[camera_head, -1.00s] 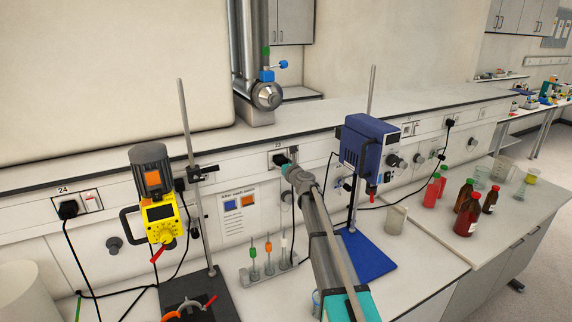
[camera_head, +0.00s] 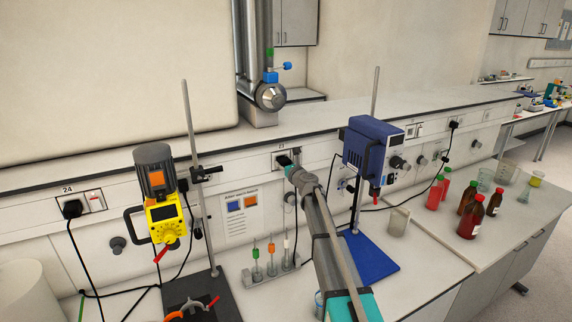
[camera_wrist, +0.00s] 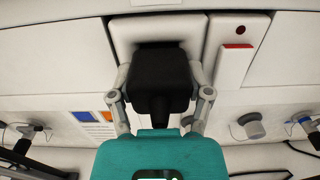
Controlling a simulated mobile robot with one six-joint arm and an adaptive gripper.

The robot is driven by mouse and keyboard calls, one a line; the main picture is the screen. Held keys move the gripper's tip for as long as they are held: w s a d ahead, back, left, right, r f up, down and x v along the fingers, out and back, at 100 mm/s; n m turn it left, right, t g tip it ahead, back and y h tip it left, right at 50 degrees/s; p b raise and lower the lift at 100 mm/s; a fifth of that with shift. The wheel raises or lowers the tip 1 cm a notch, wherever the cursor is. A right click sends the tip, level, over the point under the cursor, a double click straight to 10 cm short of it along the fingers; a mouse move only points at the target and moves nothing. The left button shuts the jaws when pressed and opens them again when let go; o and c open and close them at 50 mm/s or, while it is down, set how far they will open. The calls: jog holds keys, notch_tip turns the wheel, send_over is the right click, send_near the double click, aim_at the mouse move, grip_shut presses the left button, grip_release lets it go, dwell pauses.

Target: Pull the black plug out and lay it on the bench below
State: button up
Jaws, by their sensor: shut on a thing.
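The black plug (camera_wrist: 160,78) is at the wall socket (camera_wrist: 126,30) in the wrist view, between the two fingers of my gripper (camera_wrist: 160,90). My gripper is shut on the plug's sides. In the head view the plug (camera_head: 284,161) shows as a small dark shape at the tip of my gripper (camera_head: 290,168), under the shelf edge. I cannot tell whether its pins are still in the socket. The bench (camera_head: 421,262) lies below the socket panel.
A rack (camera_head: 268,272) with several colored-tip pipettes stands on the bench below. A blue overhead stirrer (camera_head: 365,142) on a stand is right of my arm, a yellow stirrer (camera_head: 163,215) is left.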

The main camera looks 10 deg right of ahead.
jog(key=shift+s+d, duration=0.1)
jog(key=shift+s, duration=0.05)
jog(key=shift+s, duration=0.25)
jog(key=shift+v, duration=1.1)
dwell(0.7)
jog(key=shift+s+d, duration=0.2)
jog(key=shift+s, duration=0.45)
jog(key=shift+s, duration=0.1)
